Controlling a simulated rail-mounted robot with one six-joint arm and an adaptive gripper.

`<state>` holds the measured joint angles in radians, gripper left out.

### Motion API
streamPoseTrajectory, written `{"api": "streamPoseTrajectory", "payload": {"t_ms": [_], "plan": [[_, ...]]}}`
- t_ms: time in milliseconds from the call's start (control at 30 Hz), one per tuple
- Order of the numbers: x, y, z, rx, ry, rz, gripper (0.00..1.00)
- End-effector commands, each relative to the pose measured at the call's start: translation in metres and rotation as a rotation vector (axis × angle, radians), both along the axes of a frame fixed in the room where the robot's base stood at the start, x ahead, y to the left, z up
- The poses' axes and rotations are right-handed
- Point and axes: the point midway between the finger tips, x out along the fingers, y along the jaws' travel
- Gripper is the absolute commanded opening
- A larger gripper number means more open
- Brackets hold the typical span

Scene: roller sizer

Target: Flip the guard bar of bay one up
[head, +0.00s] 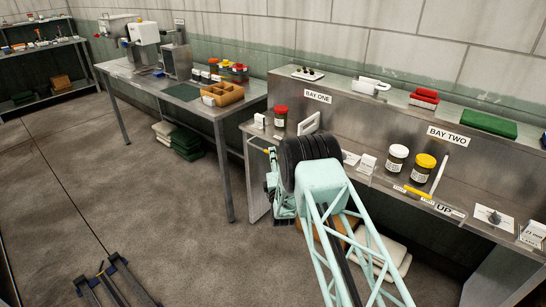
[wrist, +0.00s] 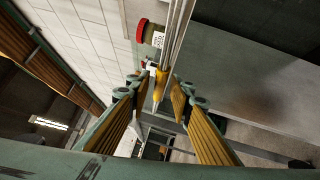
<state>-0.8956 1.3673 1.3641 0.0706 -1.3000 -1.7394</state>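In the wrist view, the guard bar of bay one appears to be the thin metal bar with a yellow end (wrist: 160,84). The yellow end lies between the two fingertips of my gripper (wrist: 157,92). The fingers are apart, with visible gaps beside the yellow end; I cannot tell whether either finger touches it. In the head view my gripper (head: 275,187) is in front of the bay one shelf edge, mostly hidden by my dark wrist. A small yellow tip (head: 268,151) shows just above it. The BAY ONE sign (head: 318,97) is on the back panel.
A red-lidded jar (head: 280,118) stands in bay one, close beside the bar in the wrist view (wrist: 152,33). A white frame (head: 309,122) stands to its right. Bay two (head: 449,137) holds white-lidded (head: 397,158) and yellow-lidded (head: 422,169) jars. The floor at left is mostly clear.

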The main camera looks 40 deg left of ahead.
Motion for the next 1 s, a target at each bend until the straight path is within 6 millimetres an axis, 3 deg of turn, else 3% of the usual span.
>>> {"api": "streamPoseTrajectory", "payload": {"t_ms": [433,700,1000], "plan": [[0.0039,0.0040,0.0010,0.000,0.000,0.000,0.20],[0.0039,0.0039,0.0010,0.000,0.000,0.000,0.00],[0.0059,0.0022,0.0014,0.000,0.003,-0.002,0.00]]}}
